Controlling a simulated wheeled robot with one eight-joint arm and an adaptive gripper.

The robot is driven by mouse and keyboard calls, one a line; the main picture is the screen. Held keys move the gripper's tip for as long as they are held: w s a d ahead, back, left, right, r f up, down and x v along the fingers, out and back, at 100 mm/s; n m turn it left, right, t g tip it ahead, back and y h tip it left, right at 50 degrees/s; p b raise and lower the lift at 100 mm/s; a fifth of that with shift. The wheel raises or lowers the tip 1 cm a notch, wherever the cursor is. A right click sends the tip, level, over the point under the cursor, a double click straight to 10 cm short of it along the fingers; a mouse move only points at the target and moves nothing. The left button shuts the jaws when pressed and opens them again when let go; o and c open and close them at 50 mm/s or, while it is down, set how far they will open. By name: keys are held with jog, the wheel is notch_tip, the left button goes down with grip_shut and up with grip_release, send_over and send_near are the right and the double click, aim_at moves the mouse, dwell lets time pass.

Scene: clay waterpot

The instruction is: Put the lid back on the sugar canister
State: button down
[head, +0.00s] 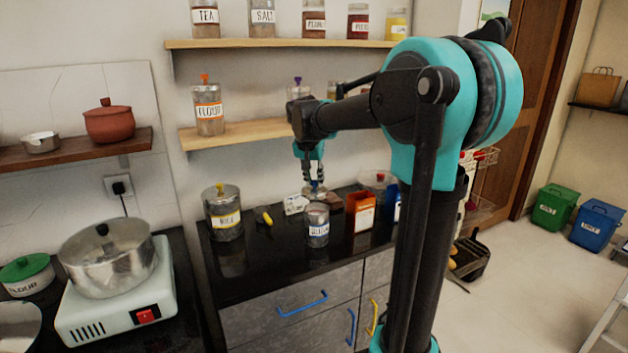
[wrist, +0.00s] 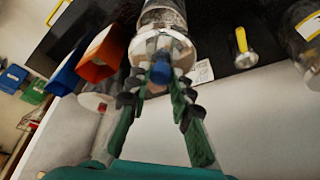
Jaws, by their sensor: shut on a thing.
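The sugar canister (head: 317,228) is a clear jar with a pale label, too small to read surely, standing upright on the black counter. It also shows at the top of the wrist view (wrist: 164,14). My gripper (head: 314,179) is above it, pointing down. In the wrist view my gripper (wrist: 160,84) is shut on the blue knob (wrist: 161,68) of a round, clear-and-metal lid (wrist: 147,46). The lid (head: 315,191) is held just above the canister's mouth in the head view. The wrist view shows lid and canister overlapping, so the exact gap is hard to tell.
A rice jar (head: 223,222), a yellow item (head: 263,217) and a small white card (head: 295,204) are to the left. An orange box (head: 360,212) and a blue box (head: 391,204) stand close on the right. A shelf (head: 250,133) is behind.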

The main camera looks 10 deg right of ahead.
aim_at(315, 190)
jog(key=shift+w+d+f, duration=0.15)
jog(key=shift+d+f, duration=0.05)
jog(key=shift+d, duration=0.1)
jog(key=shift+f, duration=2.95)
jog(key=shift+f, duration=0.15)
jog(key=c, duration=1.3)
grip_release()
jog(key=shift+o, duration=0.2)
jog(key=o, duration=0.5)
